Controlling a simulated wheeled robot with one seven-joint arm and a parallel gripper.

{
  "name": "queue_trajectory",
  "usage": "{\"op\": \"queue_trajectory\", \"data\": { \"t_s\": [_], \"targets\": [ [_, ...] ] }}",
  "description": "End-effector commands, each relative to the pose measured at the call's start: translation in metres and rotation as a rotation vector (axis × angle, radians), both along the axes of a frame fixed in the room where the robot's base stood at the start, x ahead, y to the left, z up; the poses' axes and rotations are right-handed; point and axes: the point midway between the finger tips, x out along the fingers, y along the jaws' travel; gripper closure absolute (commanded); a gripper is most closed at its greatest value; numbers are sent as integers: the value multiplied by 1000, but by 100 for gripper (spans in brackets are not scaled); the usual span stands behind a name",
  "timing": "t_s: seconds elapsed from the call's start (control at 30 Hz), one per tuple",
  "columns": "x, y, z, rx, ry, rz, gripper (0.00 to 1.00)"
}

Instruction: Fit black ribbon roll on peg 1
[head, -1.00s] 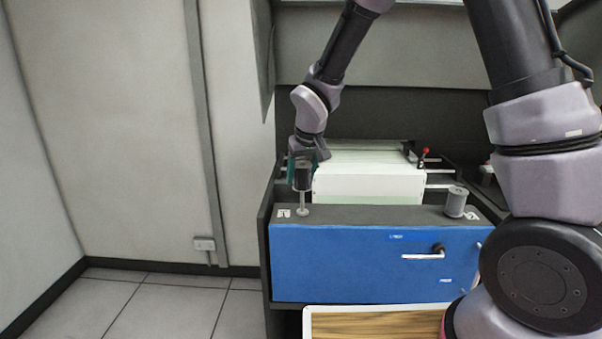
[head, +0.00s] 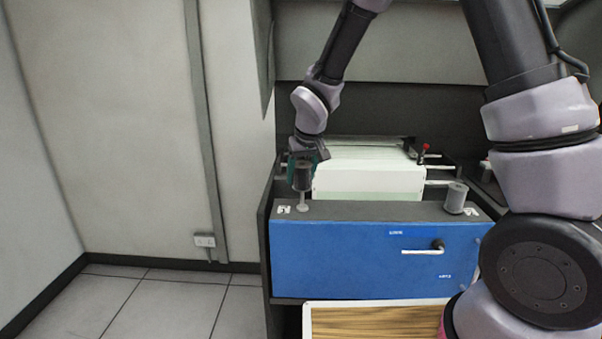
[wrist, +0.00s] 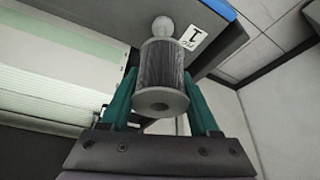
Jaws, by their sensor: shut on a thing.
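The black ribbon roll (head: 303,179) is upright, between the green fingers of my gripper (head: 303,172), which is shut on its sides. The wrist view shows the dark roll (wrist: 161,65) and its pale end with a dark centre hole. Peg 1 (head: 303,200) stands at the left end of the cabinet's top. Its thin shaft and round foot show directly below the roll. Its foot (wrist: 162,27) also shows beyond the roll in the wrist view, beside the label "1". The roll is above the foot, apart from it. The peg's tip is hidden, so I cannot tell how far it is inside the roll.
A grey roll (head: 456,197) stands at the right end of the blue-fronted cabinet (head: 350,255). A white machine housing (head: 368,181) lies close behind and right of my gripper. A red-knobbed lever (head: 425,150) stands farther back. A wood-bottomed tray (head: 370,320) lies below.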

Motion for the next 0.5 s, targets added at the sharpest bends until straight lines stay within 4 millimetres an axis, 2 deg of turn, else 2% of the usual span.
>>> {"op": "queue_trajectory", "data": {
  "t_s": [0.5],
  "targets": [
    [0, 0, -10, 0, 0, 1, 100]
  ]
}}
